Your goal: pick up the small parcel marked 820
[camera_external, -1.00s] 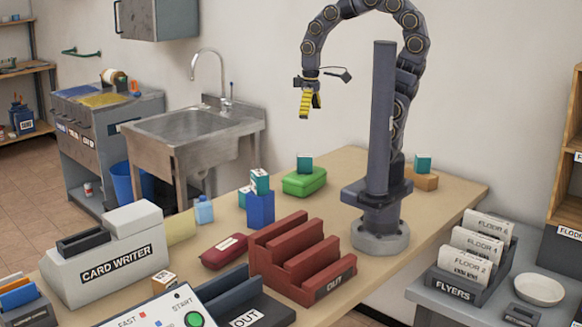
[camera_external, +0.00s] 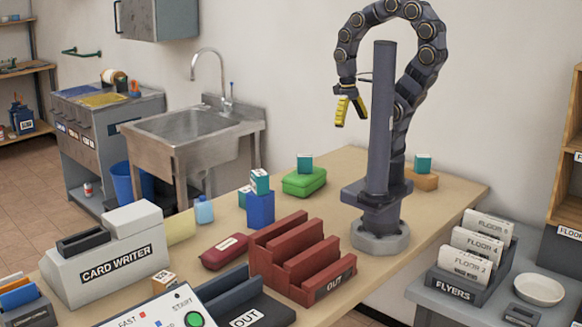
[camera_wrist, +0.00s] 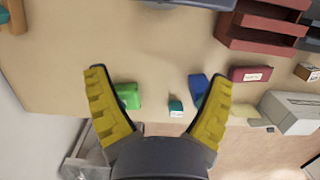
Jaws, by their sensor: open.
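Small teal parcels with white labels stand in several places; their numbers are too small to read, so I cannot tell which is 820. One parcel (camera_external: 305,163) is on the green box (camera_external: 304,183). One parcel (camera_external: 260,181) is on the blue block (camera_external: 261,210), with another (camera_external: 243,197) beside it. One parcel (camera_external: 423,163) is on the orange-brown block (camera_external: 423,182). A small brown parcel (camera_external: 164,282) stands near the front. My gripper (camera_external: 350,118) is open and empty, high above the table. In the wrist view a teal parcel (camera_wrist: 176,106) shows between its fingers.
The red stepped rack (camera_external: 300,262) and dark red case (camera_external: 224,251) stand nearer the front, with the card writer (camera_external: 105,262) at left. A small bottle (camera_external: 204,210) is near the table's back edge. Bare tabletop (camera_external: 335,200) shows right of the green box.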

